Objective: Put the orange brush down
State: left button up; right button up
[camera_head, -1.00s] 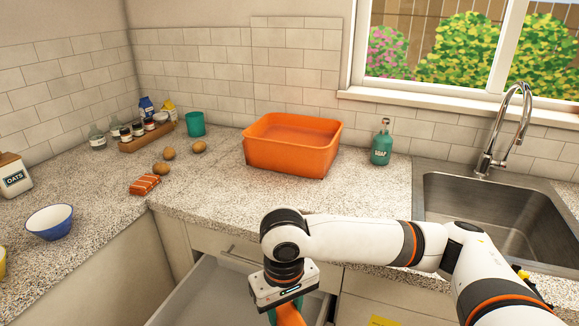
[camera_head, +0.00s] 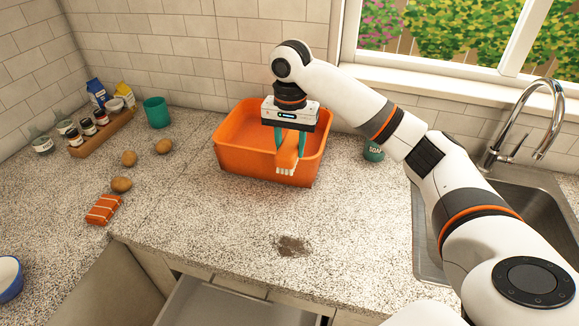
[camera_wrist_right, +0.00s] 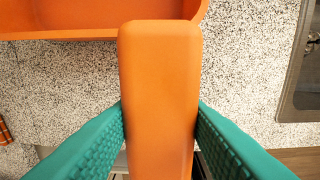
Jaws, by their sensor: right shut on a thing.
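My right gripper (camera_head: 291,141) has green fingers and is shut on the orange brush (camera_head: 287,153). It holds the brush in the air in front of the orange tub, with the pale bristles (camera_head: 286,170) pointing down. In the right wrist view the orange brush body (camera_wrist_right: 160,90) fills the middle between both green fingers. My left gripper is not in view.
The orange tub (camera_head: 232,165) stands on the speckled counter, behind the brush. A dark smudge (camera_head: 293,246) marks the counter in front. A soap bottle (camera_head: 373,151) stands by the tub, partly hidden by my arm. A drawer (camera_head: 215,305) is open below; the sink (camera_head: 500,190) is right.

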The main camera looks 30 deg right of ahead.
jog(key=shift+w+d, duration=0.15)
jog(key=f+p, duration=0.1)
jog(key=f, duration=0.5)
jog(key=f+p, duration=0.1)
jog(key=f, duration=0.5)
jog(key=shift+s+f, duration=0.2)
jog(key=shift+f, duration=0.15)
jog(key=shift+f+p, duration=0.35)
jog(key=shift+f, duration=2)
jog(key=o, duration=1)
jog(key=shift+f, duration=0.1)
jog(key=shift+c, duration=0.2)
